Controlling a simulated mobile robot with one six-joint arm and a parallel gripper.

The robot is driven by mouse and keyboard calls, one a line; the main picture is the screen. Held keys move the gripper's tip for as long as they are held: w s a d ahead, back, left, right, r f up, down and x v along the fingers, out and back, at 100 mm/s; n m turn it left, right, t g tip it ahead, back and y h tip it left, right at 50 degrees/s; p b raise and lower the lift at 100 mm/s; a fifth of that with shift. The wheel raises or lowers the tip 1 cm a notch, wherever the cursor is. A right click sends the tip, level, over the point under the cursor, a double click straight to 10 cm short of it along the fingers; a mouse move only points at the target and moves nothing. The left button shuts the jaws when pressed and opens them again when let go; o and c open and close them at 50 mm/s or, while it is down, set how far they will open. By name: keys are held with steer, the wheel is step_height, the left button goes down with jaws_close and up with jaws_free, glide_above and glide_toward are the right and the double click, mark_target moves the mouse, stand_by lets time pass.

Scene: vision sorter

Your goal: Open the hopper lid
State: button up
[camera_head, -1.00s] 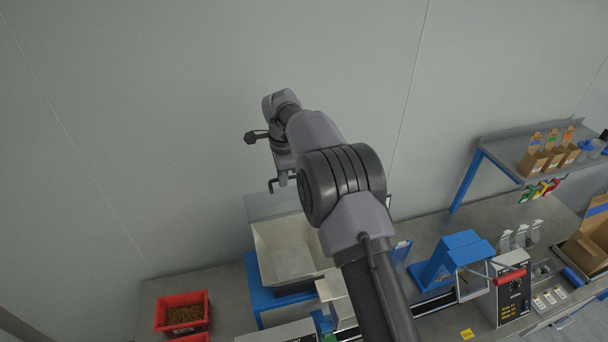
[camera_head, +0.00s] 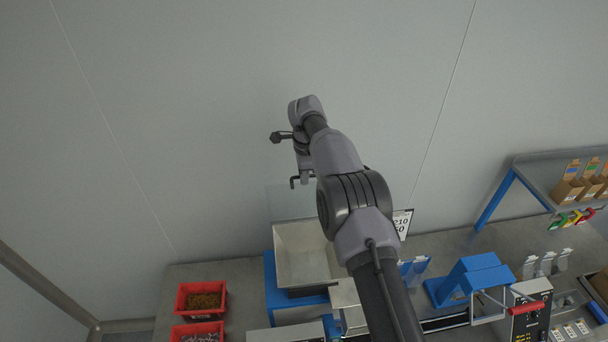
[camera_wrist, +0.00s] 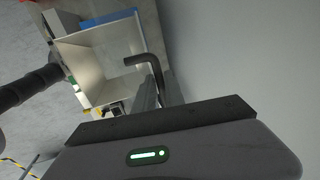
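The hopper (camera_head: 301,247) is an open-topped cream bin on a blue stand. Its inside shows in both views; in the wrist view the hopper (camera_wrist: 88,62) lies at upper left. A faint clear pane, seemingly the lid (camera_head: 281,204), stands raised at the hopper's back edge. My gripper (camera_head: 303,180) is above and behind the hopper, close to the pane's top. In the wrist view a dark bent rod (camera_wrist: 143,60) lies by my gripper's fingers (camera_wrist: 146,92). I cannot tell whether they grip it or how far apart they are.
Red bins (camera_head: 201,299) with small parts stand left of the hopper. A blue machine frame (camera_head: 468,279) and a control box (camera_head: 530,306) stand to the right. A shelf with cartons (camera_head: 567,190) is at far right. The grey wall is close behind my gripper.

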steer(key=shift+o, duration=1.3)
steer(key=s+r, duration=0.3)
steer(key=r, duration=1.4)
steer(key=shift+d, duration=0.35)
steer(key=shift+s, duration=0.1)
